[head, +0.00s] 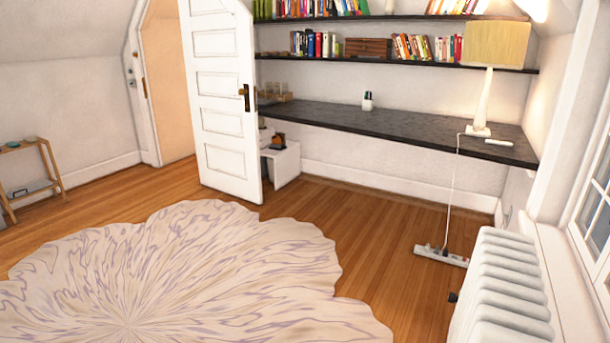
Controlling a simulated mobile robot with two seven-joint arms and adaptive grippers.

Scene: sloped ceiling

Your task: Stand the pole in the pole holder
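I see no pole and no pole holder that I can make out in the head view. Neither of my grippers shows in this view, so I cannot see whether they are open or shut.
A pale scalloped rug (170,275) covers the floor at front left. A white door (222,100) stands open. A dark desk (390,125) with a lamp (490,75) lines the back wall. A white radiator (502,290) and power strip (441,256) are at right. Wooden floor (365,240) between is clear.

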